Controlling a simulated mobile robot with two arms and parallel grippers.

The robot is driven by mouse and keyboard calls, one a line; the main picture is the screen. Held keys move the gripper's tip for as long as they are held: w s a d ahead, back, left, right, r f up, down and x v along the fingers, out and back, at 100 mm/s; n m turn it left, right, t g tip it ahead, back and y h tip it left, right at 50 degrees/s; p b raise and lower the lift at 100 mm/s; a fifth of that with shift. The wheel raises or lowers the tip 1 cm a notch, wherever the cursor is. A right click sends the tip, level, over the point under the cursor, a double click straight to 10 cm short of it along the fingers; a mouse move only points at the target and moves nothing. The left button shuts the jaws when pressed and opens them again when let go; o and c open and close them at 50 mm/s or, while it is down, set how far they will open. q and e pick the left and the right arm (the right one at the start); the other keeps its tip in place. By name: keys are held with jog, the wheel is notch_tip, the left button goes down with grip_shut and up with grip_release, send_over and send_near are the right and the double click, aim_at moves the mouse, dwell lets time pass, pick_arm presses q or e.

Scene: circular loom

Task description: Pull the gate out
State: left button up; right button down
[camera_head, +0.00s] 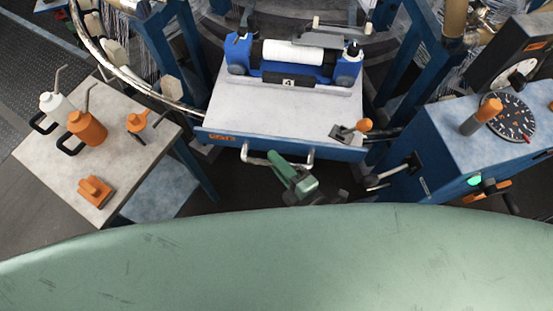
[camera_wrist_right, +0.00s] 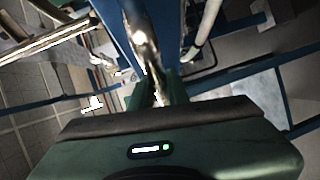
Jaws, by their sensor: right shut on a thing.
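The gate (camera_head: 235,112) is a pale grey platform with a blue front panel in the head view. A blue shuttle unit (camera_head: 290,60) with a white roll and a "4" label sits on it. A bent metal handle (camera_head: 256,158) runs along its front edge. My right gripper (camera_head: 281,164), green, is at the middle of this handle and shut on it. In the right wrist view the shiny handle bar (camera_wrist_right: 144,40) runs down between the gripper fingers (camera_wrist_right: 158,88). The gripped stretch is partly hidden by the fingers. My left gripper is not in view.
A side table (camera_head: 140,165) at left holds a white oil can (camera_head: 56,106), an orange one (camera_head: 86,127) and small orange tools. A blue control console (camera_head: 450,160) with a dial and levers stands at right. An orange-knobbed lever (camera_head: 365,125) stands at the gate's right front corner.

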jog(key=shift+s+a+f, duration=0.1)
jog(key=shift+s+f, duration=0.1)
jog(key=c, duration=1.5)
grip_release()
jog(key=shift+c, duration=0.2)
jog(key=shift+o, duration=0.9)
jog(key=shift+s, duration=0.1)
jog(key=shift+r, duration=0.15)
jog(key=b+v, duration=0.1)
jog(key=v, duration=0.7)
